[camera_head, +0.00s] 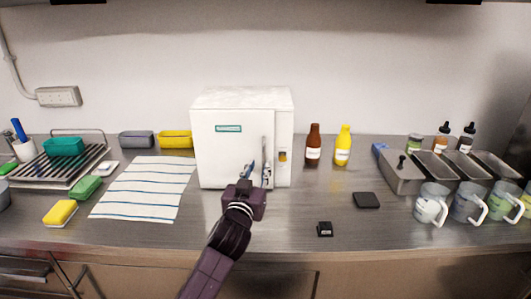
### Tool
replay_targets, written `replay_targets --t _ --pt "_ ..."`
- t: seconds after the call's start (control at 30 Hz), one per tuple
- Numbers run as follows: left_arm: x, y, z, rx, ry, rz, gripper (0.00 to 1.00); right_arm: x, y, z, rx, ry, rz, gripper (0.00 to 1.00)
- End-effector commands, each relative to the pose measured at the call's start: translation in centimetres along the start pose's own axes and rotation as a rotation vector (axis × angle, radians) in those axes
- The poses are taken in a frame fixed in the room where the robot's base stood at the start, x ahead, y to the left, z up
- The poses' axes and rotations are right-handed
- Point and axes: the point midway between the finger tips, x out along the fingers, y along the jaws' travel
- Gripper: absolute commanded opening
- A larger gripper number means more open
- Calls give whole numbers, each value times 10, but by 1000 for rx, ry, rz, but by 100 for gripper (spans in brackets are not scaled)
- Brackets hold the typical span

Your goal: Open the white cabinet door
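The white cabinet (222,150) is a box-shaped unit with a green label, standing on the steel counter against the wall. Its front door looks closed, with a slim upright handle (265,146) right of the middle. My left gripper (259,172) is at the lower part of the handle, in front of the door. Its two fingertips look apart, one left of the handle and one at or over it. I cannot tell whether they touch the handle. The gripper body hides the bottom edge of the door. My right gripper is not in view.
A striped cloth (145,188) lies left of the cabinet. Brown (313,146) and yellow (343,146) bottles stand to its right. A small black box (325,229) and a dark pad (366,200) lie on the front right counter. Several mugs and metal trays fill the far right.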

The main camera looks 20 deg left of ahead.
Motion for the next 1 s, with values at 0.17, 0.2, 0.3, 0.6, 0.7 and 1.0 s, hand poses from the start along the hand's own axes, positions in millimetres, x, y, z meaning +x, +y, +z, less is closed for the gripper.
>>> replay_targets --t 0.17,0.2,0.3,0.6,0.7,1.0 --pt "24 0 -2 0 -1 -1 24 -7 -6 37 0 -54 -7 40" --pt "30 0 -2 1 0 0 24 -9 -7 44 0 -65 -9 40" --pt "44 0 -1 0 -1 -1 24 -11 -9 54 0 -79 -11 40" --pt "68 0 0 -1 -2 0 24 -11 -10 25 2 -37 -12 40" --pt "71 0 0 -1 -2 1 24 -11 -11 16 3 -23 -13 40" --pt "71 0 0 0 -2 1 18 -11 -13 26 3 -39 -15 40"
